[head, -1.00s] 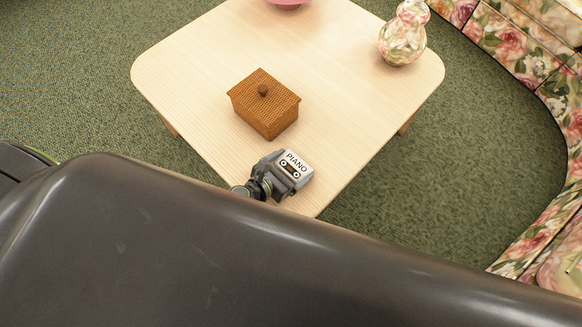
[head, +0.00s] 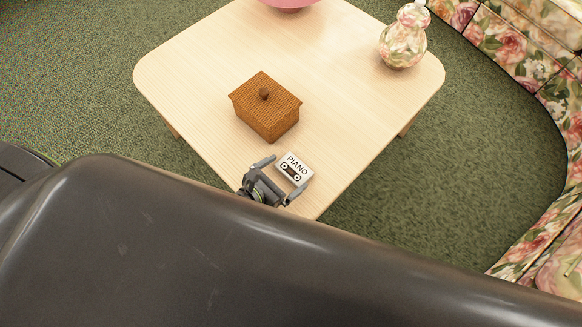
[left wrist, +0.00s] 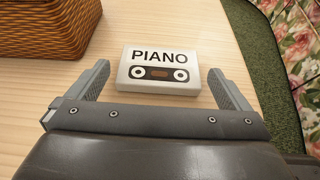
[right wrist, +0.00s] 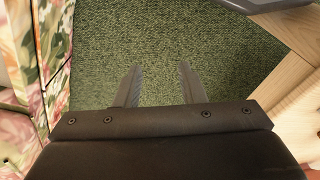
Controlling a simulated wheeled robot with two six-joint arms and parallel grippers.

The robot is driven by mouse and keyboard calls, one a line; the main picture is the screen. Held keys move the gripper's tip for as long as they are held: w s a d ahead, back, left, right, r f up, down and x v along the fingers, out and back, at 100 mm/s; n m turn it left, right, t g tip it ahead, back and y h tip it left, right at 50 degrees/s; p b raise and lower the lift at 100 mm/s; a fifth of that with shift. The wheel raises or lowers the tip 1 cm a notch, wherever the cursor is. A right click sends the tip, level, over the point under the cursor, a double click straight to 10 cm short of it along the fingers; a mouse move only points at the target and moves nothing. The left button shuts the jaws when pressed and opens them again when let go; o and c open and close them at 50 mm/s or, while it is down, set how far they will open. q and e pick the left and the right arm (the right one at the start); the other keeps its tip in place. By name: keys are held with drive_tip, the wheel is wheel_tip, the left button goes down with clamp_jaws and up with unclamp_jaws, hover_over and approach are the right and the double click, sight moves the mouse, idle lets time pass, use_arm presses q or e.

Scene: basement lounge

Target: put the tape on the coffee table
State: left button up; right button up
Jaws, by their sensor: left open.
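The tape (head: 294,169) is a white cassette-shaped block marked PIANO. It lies on the light wood coffee table (head: 190,70) near the table's front corner. It also shows in the left wrist view (left wrist: 159,72), flat on the wood. My left gripper (head: 278,180) is open, with its fingers apart on the near side of the tape and nothing between them touching it. In the left wrist view my left gripper (left wrist: 165,85) has one finger to each side of the tape's near edge. My right gripper (right wrist: 155,85) is empty above the green carpet, its fingers apart.
A brown wicker box (head: 266,108) with a knob lid sits behind the tape. A floral vase (head: 403,38) and a pink bowl (head: 290,3) stand farther back. A floral sofa (head: 545,75) curves along the right.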

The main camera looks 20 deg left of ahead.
use_arm(q)
drive_tip(key=v, duration=0.8)
drive_tip(key=shift+f+p, duration=0.1)
drive_tip(key=shift+p, duration=0.2)
drive_tip(key=shift+s+a+r, duration=0.15)
drive_tip(key=shift+s+r, duration=0.05)
drive_tip(key=shift+s, duration=0.1)
use_arm(e)
drive_tip(key=shift+s+f+g, duration=0.1)
drive_tip(key=shift+f+g, duration=0.2)
drive_tip(key=shift+f, duration=0.3)
use_arm(q)
drive_tip(key=w+a+r+n+t+y, duration=0.1)
drive_tip(key=w+a+r+n+y, duration=0.1)
drive_tip(key=a+n+y, duration=0.4)
drive_tip(key=w+a+r+n+t+y, duration=0.15)
drive_tip(key=a+n, duration=0.25)
drive_tip(key=n, duration=0.4)
drive_tip(key=s+a+f+n+g+y, duration=0.2)
drive_tip(key=s+a+n+g+y, duration=0.35)
drive_tip(key=n, duration=0.75)
drive_tip(key=s+d+f+n+g+h, duration=0.2)
drive_tip(key=s+d+n+g+h, duration=0.1)
drive_tip(key=n, duration=0.5)
drive_tip(key=s+d+f+n+g+h, duration=0.3)
drive_tip(key=s+n+g+h, duration=0.1)
drive_tip(key=s+n, duration=0.2)
drive_tip(key=shift+n+g, duration=0.3)
drive_tip(key=shift+n, duration=0.6)
